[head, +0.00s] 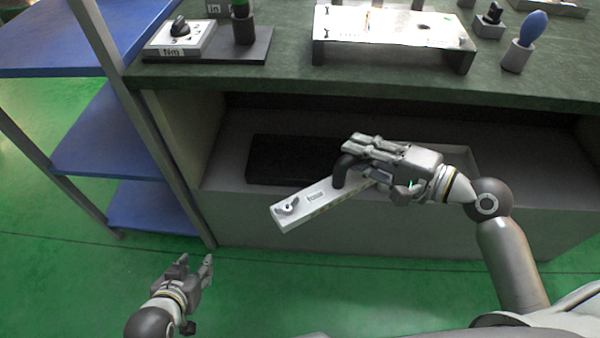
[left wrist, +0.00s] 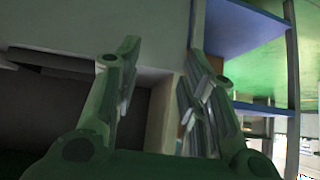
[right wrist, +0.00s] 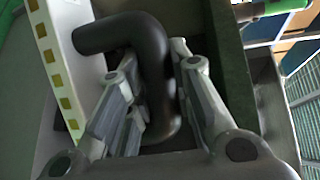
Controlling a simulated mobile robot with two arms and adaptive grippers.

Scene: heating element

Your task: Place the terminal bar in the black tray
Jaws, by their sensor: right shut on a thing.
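The terminal bar (head: 306,204) is a long pale bar with a dark bent handle (right wrist: 150,60). My right gripper (head: 352,150) is shut on this handle and holds the bar slanted in front of the black tray (head: 262,160). In the right wrist view the handle lies between the fingers, and the bar's side with yellow squares (right wrist: 55,65) shows at left. The black tray lies on the shelf under the worktop; its right part is hidden behind the gripper. My left gripper (head: 196,263) is open and empty, low over the green floor.
The green worktop (head: 285,75) overhangs the grey shelf. On it stand a knob box (head: 180,38), a white plate on a stand (head: 392,28) and a blue-handled tool (head: 533,27). Blue shelves (head: 95,150) stand at left. A grey bin rim (head: 473,160) shows right of the gripper.

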